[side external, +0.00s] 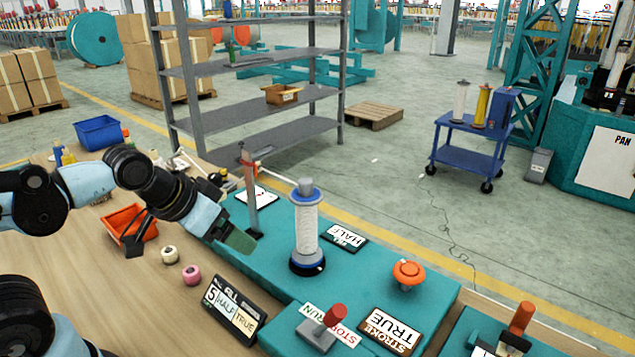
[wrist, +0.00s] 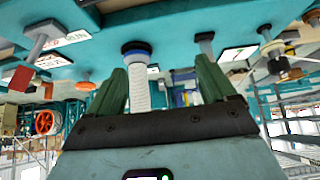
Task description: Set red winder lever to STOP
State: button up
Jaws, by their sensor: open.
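The red winder lever (side external: 334,315) is a short grey stem with a red cylindrical grip, at the front of the teal machine bed. It leans toward the upper right in the side view. A RUN label (side external: 312,313) lies behind its left and a STOP label (side external: 346,334) to its right; the lever partly covers the lettering. I cannot tell exactly which setting it is at. In the wrist view, upside down, the red grip (wrist: 22,78) is at far left. My gripper (side external: 240,242) is open and empty, well left of and behind the lever, with green fingers (wrist: 160,65).
A white spool (side external: 306,230) and a tall grey post (side external: 249,190) stand near my gripper. An orange mushroom button (side external: 408,274) is right of the lever. A black sign (side external: 235,310) stands left of it. An orange-handled lever (side external: 522,318) is at far right.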

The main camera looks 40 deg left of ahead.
jog(key=shift+c, duration=1)
jog(key=shift+w+d+r+m, duration=0.1)
jog(key=shift+d+r+m, duration=0.05)
jog(key=shift+d+m, duration=0.2)
jog(key=shift+c, duration=1.2)
jog(key=d+r+m, duration=0.1)
jog(key=d+m, duration=0.1)
jog(key=d+r+m+g+h, duration=0.1)
jog(key=d+m, duration=0.1)
jog(key=w+d+r+m+g+h, duration=0.1)
jog(key=d+m, duration=0.1)
jog(key=d, duration=0.1)
jog(key=shift+c, duration=1.2)
jog(key=m+g+h, duration=0.2)
jog(key=m+g, duration=0.2)
jog(key=m, duration=0.6)
send_near(338, 314)
jog(key=shift+n, duration=0.25)
jog(key=shift+w+a+x, duration=0.15)
jog(key=shift+x, duration=1.7)
jog(key=shift+w+a+x, duration=0.1)
jog(key=shift+a+x, duration=0.1)
jog(key=shift+x, duration=1.7)
jog(key=shift+w+a+x, duration=0.15)
jog(key=shift+x, duration=1.7)
jog(key=shift+f, duration=0.15)
jog(key=shift+c, duration=0.4)
grip_shut()
